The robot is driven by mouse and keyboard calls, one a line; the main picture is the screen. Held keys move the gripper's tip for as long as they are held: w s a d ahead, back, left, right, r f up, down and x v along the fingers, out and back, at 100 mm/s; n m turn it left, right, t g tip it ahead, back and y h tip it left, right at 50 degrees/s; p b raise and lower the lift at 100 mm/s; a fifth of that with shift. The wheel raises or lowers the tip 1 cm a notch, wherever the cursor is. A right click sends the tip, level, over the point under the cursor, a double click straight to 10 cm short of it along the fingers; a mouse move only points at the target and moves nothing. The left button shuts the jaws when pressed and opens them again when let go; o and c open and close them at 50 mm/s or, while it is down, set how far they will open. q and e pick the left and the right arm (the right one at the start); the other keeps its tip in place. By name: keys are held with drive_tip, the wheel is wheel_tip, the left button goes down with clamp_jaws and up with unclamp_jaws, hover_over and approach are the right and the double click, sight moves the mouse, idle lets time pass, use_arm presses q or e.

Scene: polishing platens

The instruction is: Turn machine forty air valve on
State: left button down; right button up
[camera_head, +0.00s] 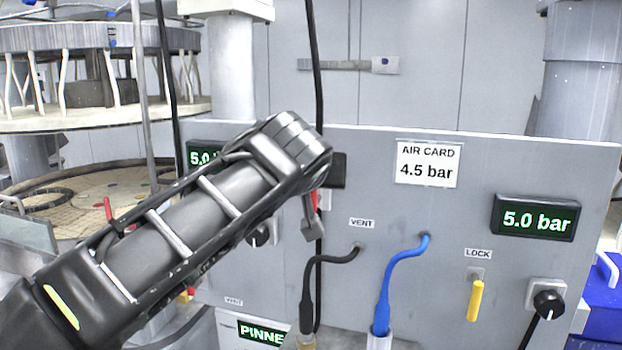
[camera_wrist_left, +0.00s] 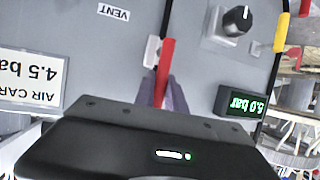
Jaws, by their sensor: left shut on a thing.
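My left gripper (camera_head: 311,226) reaches across from the left to the grey panel, its fingers partly hidden by my wrist in the head view. Its fingers also show in the wrist view (camera_wrist_left: 162,92), one on each side of a red valve lever (camera_wrist_left: 167,58). They are shut on this lever, beside a small white mount (camera_wrist_left: 152,51) on the panel. A little of the red lever (camera_head: 315,199) shows in the head view just above the fingertips. The VENT label (camera_head: 361,223) is to the right of it. My right gripper is not in view.
A yellow lever (camera_head: 475,300) hangs under the LOCK label. A black knob (camera_head: 548,304) sits at the right. A black hose (camera_head: 308,285) and a blue hose (camera_head: 384,290) stand out from the panel near my gripper. The AIR CARD sign (camera_head: 428,164) reads 4.5 bar; a display (camera_head: 536,219) reads 5.0 bar.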

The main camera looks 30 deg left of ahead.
use_arm(q)
drive_tip(key=c, duration=1.4)
unclamp_jaws()
drive_tip(key=shift+b+v, duration=0.75)
drive_tip(key=shift+v, duration=3.15)
